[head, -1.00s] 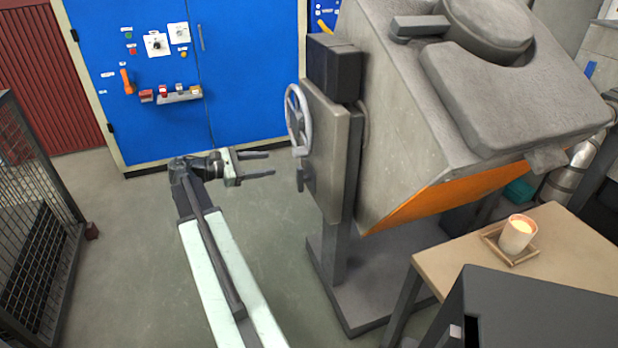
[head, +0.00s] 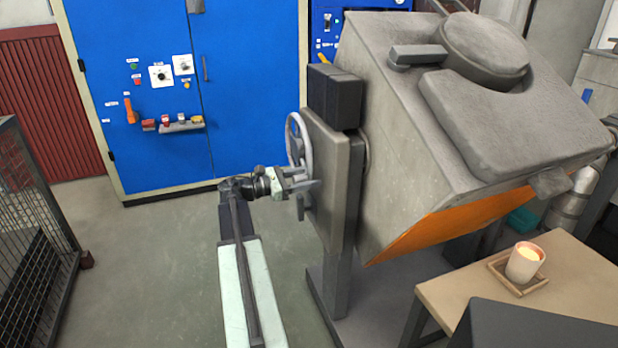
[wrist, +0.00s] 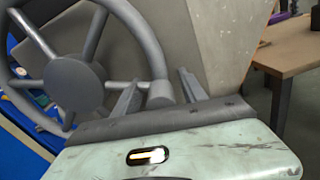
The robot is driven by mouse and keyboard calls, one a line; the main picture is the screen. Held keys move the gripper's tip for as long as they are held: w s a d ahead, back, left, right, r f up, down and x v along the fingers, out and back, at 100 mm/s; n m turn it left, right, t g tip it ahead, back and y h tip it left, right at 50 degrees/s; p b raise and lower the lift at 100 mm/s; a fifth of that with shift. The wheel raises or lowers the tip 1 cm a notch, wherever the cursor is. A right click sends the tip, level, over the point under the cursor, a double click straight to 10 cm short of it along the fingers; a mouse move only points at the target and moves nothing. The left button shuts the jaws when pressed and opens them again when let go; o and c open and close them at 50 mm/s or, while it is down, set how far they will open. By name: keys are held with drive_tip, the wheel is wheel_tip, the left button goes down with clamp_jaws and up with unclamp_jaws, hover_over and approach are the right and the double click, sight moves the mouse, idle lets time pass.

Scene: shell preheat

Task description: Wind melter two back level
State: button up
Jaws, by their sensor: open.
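The melter (head: 405,150) is a large grey tilted body with an orange underside, on a stand at the right in the head view. Its grey spoked handwheel (head: 291,140) is on the left side plate and is partly hidden by my gripper. My gripper (head: 312,188) is open at the wheel's lower edge. In the wrist view the handwheel (wrist: 75,85) fills the upper left. A round grey handle (wrist: 161,92) on its rim appears between my two open fingers (wrist: 160,94). I cannot tell whether either finger touches it.
A blue cabinet (head: 150,80) with switches stands behind. A wooden table (head: 450,290) with a lit candle (head: 524,262) on a small tray stands at the right front. A mesh cage (head: 35,215) is at the left. The floor between cage and arm is clear.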

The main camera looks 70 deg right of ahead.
clamp_jaws()
drive_tip(key=shift+a+f, duration=0.1)
idle(1.2)
drive_tip(key=shift+d, duration=0.25)
drive_tip(key=shift+s+a, duration=0.1)
drive_tip(key=shift+a, duration=0.05)
drive_tip(key=shift+s+r, duration=0.1)
drive_tip(key=shift+r, duration=0.1)
